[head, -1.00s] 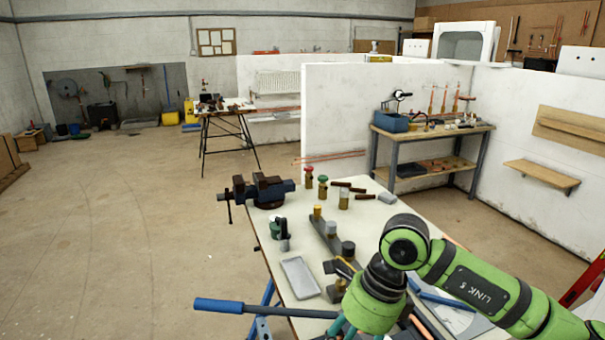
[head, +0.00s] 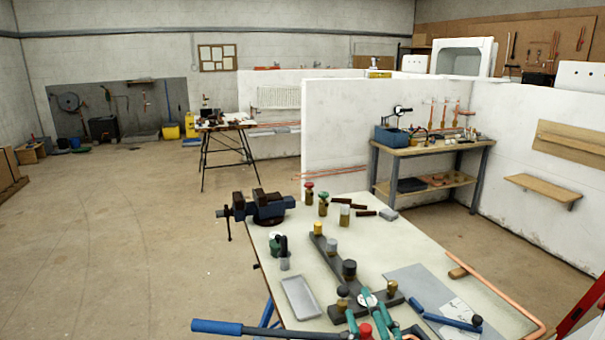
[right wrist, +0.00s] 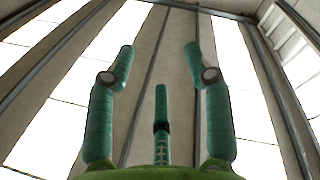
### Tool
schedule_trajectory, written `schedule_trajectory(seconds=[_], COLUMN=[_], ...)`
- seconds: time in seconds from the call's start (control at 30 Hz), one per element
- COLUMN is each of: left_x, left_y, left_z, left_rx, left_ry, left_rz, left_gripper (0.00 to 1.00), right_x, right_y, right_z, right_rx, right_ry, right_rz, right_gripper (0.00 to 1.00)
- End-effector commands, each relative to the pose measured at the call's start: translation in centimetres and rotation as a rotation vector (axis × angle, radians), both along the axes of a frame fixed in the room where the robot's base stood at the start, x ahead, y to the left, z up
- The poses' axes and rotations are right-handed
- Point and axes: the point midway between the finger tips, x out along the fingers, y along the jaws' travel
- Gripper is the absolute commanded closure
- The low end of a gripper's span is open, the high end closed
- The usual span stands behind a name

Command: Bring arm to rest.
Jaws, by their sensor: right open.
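My right gripper (head: 368,310) shows at the bottom edge of the head view, its teal fingers rising in front of the near part of the workbench (head: 415,240). The rest of the right arm is out of the picture. In the right wrist view the gripper (right wrist: 158,62) has its fingers spread, with nothing between them. Behind them are only the roof and bright skylights, so it points upward. My left gripper is not in view.
The workbench carries a blue vise (head: 258,207), a grey tray (head: 300,297), a dark manifold bar with brass fittings (head: 335,258), a copper pipe (head: 500,290) and blue-handled tools (head: 450,318). A long blue-handled tool (head: 218,327) overhangs the left side. Floor to the left is clear.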

Motion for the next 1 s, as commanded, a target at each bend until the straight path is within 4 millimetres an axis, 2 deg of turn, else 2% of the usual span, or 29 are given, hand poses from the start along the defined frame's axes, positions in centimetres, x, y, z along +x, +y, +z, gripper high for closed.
schedule_trajectory(seconds=[0.03,0.1,0.2,0.3,0.4,0.5,0.73,0.8,1.0], left_x=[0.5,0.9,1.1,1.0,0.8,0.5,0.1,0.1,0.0], left_y=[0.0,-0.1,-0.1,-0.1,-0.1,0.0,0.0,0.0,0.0], left_z=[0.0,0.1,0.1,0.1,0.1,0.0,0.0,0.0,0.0], left_rx=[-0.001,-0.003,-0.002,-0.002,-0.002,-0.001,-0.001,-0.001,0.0], left_ry=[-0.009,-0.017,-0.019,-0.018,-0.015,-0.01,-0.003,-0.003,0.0], left_rz=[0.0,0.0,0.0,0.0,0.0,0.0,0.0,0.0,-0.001], left_gripper=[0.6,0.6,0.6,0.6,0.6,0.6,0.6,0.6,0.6], right_x=[-0.8,-2.5,-6.2,-10.3,-14.1,-17.7,-25.3,-24.4,-23.7], right_y=[-1.8,-3.9,-6.0,-7.2,-7.8,-8.0,-8.2,-8.1,-8.0], right_z=[-3.6,-8.3,-14.3,-18.6,-21.6,-23.6,-26.7,-28.7,-34.1], right_rx=[0.058,0.124,0.2,0.25,0.285,0.31,0.347,0.341,0.332], right_ry=[0.149,0.346,0.61,0.826,0.997,1.14,1.429,1.426,1.447], right_rz=[-0.06,-0.137,-0.229,-0.293,-0.34,-0.374,-0.434,-0.434,-0.437], right_gripper=[0.47,0.47,0.47,0.47,0.47,0.47,0.47,0.47,0.47])
